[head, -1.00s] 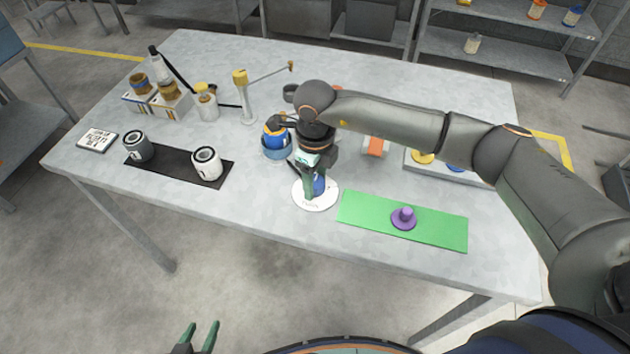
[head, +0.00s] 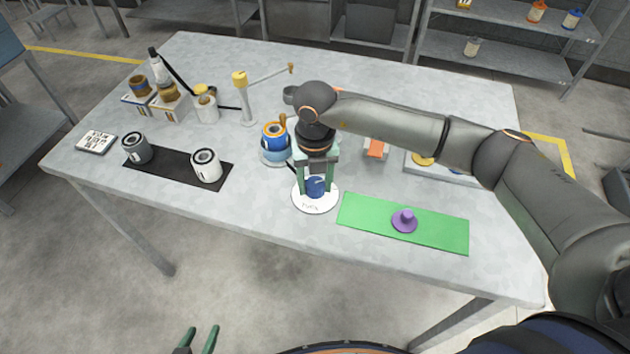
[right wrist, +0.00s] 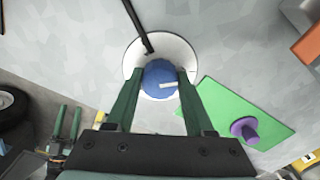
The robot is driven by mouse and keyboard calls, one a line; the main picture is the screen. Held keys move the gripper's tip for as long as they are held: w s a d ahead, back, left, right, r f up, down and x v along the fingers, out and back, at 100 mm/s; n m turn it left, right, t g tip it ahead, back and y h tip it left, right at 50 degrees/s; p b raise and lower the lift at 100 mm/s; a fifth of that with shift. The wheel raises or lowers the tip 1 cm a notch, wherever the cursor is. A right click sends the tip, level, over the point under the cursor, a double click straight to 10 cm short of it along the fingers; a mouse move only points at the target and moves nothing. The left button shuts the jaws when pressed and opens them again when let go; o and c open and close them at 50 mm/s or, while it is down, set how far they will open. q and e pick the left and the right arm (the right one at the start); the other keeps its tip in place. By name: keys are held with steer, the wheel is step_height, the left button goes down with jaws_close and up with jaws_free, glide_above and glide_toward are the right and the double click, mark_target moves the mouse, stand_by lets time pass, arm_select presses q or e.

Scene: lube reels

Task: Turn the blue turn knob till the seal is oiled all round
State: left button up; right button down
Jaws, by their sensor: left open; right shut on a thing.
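The blue turn knob (head: 316,187) stands on a round white disc (head: 315,206) at the table's front middle. My right gripper (head: 316,190) points down and is shut on the knob, a finger on each side. In the right wrist view the knob (right wrist: 156,72) sits between both fingertips (right wrist: 160,76) and bears a white mark. A dark rod (right wrist: 139,27) reaches over the white disc there. I cannot make out the seal or any oil on it. My left gripper (head: 200,338) is open and empty, low in front of the table.
Behind the knob stands a blue and orange reel (head: 274,134) on a blue base. A green mat (head: 363,222) with a purple knobbed piece (head: 404,220) lies to the right. A black mat (head: 179,169) with two canisters lies left. The front table strip is bare.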

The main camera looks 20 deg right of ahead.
mark_target(315, 183)
steer(key=shift+m, duration=1)
steer(key=shift+c, duration=1.4)
jaws_free()
step_height(315, 183, up, 13)
steer(key=shift+f+b, duration=0.2)
steer(key=shift+b, duration=0.1)
